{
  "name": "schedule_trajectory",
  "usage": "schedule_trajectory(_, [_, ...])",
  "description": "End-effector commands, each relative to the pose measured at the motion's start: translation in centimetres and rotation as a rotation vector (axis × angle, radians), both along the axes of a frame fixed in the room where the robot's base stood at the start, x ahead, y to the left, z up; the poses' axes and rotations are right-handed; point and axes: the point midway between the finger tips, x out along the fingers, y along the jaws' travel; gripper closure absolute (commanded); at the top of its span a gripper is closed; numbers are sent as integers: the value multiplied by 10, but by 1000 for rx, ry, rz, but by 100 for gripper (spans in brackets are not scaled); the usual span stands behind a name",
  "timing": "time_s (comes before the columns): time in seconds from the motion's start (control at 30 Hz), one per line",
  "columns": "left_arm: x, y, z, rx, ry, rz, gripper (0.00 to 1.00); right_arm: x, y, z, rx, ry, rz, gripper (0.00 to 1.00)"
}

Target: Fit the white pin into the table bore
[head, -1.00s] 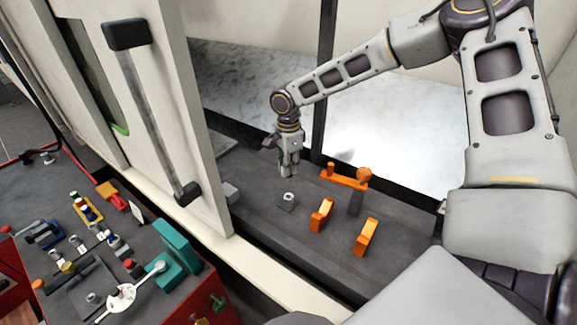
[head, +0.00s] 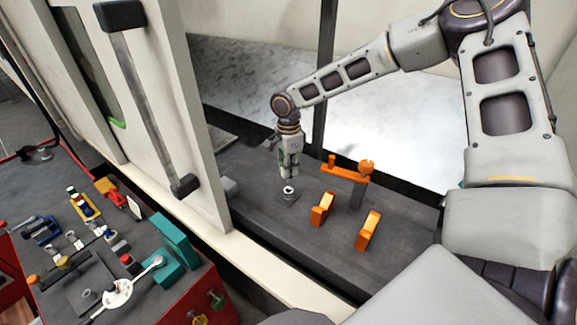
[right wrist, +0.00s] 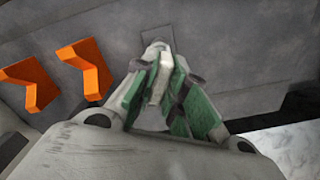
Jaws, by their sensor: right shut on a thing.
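My right gripper (head: 290,173) points down just above and behind the table bore, a small pale ring (head: 288,191) on a dark square plate on the grey bench. In the right wrist view its green-padded fingers (right wrist: 160,80) are shut on a narrow white piece, the white pin (right wrist: 157,84). Most of the pin is hidden between the fingers. A pale round shape, likely the bore ring, partly shows just beyond the fingertips. I cannot tell whether pin and ring touch; in the head view the gripper looks apart from the ring. My left gripper is not in view.
Two orange blocks (head: 322,209) (head: 369,230) stand right of the bore. An orange bar on a dark post (head: 345,175) stands behind them. A pale door with a long handle (head: 150,105) is at left. A cluttered red-sided bench (head: 60,280) lies front left.

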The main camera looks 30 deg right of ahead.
Motion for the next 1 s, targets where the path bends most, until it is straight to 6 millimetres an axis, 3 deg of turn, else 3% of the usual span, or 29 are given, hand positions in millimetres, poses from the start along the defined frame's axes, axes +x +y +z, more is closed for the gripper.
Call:
schedule_trajectory(0.4, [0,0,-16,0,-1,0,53,0,0,-21,0,-1,0,100])
schedule_trajectory(1.0, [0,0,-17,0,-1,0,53,0,0,-22,0,-1,0,100])
